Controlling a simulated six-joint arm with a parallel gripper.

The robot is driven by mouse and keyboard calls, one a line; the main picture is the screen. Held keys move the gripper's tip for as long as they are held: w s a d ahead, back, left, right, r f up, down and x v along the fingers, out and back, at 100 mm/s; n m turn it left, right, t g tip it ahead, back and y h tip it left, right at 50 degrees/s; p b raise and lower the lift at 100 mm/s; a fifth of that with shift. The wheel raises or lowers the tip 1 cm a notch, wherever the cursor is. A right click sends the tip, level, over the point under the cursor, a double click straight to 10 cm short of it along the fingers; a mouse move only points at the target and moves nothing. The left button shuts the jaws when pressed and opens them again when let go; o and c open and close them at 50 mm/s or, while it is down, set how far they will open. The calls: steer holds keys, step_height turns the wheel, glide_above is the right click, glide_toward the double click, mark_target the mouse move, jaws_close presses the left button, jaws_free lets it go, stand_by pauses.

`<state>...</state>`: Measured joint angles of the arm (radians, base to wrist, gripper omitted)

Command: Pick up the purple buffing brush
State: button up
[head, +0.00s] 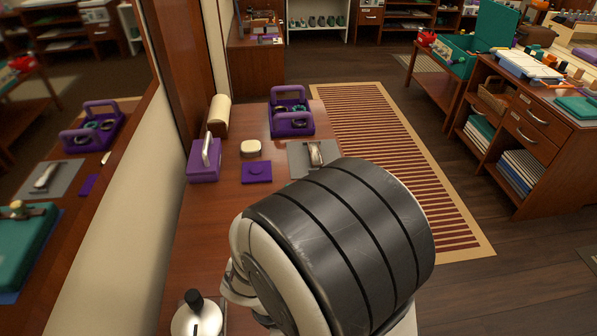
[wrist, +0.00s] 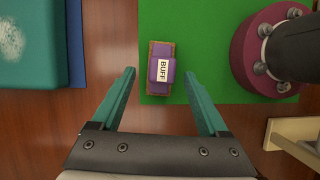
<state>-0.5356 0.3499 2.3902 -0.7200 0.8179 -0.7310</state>
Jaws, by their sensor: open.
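The purple buffing brush (wrist: 162,71) shows in the wrist view with a white label reading "BUFF" on its purple top and a brown edge around it. It lies on a green mat (wrist: 208,45), its long side running up and down the picture. My gripper (wrist: 159,74) is open and empty, with teal fingers. In the picture the brush's near half lies between the fingertips, with a gap on each side. The height of the fingers above it is hard to tell. I cannot see the brush or the fingers in the head view, where my arm covers the near right.
In the wrist view, a maroon round base with a dark post (wrist: 262,52) stands right of the brush, a teal box (wrist: 32,45) at upper left, and a pale wooden piece (wrist: 292,133) at lower right. In the head view, a purple caddy (head: 292,118) stands farther along the bench.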

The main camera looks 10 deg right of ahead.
steer(key=x, duration=0.6)
steer(key=shift+s+d+r, duration=0.1)
steer(key=shift+s+d, duration=0.05)
steer(key=shift+d, duration=0.1)
jaws_close()
